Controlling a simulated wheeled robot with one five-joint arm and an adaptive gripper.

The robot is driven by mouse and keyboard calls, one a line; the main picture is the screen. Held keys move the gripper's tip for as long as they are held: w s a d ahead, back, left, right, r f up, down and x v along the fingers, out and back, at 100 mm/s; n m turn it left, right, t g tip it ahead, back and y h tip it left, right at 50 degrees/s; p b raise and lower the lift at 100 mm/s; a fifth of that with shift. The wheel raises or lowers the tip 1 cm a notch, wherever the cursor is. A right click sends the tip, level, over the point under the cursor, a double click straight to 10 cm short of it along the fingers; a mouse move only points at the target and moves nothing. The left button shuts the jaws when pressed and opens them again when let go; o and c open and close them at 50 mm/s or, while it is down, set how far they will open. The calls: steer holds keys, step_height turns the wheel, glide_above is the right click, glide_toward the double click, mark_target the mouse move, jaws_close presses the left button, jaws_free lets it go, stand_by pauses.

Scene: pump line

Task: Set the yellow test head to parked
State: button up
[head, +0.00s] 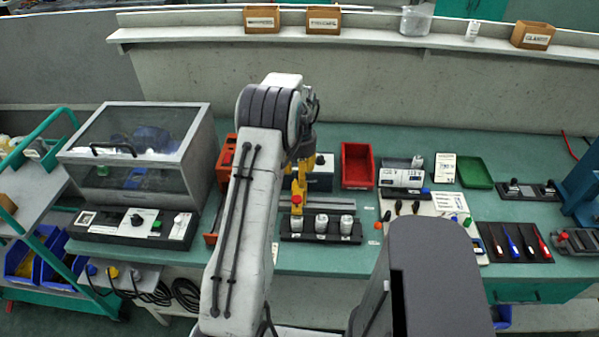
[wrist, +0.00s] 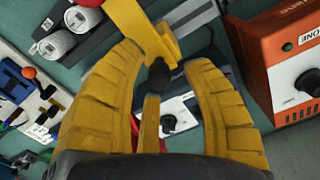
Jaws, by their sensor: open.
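The yellow test head (head: 299,184) stands at the middle of the bench, behind a black rack (head: 320,237) of white capped cylinders. It has a red knob (head: 297,199) at its front. In the wrist view, its yellow body (wrist: 146,30) reaches in from the top, just beyond and between my fingertips. In the head view, my arm hides much of the gripper.
An orange box (wrist: 286,62) with a black knob is close at the right in the wrist view. A red bin (head: 357,166) and a green tray (head: 476,172) lie to the right. A clear-lidded box (head: 140,140) stands left. Tools lie on a black mat (head: 515,243).

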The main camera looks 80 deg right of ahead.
jaws_close()
stand_by(0.5)
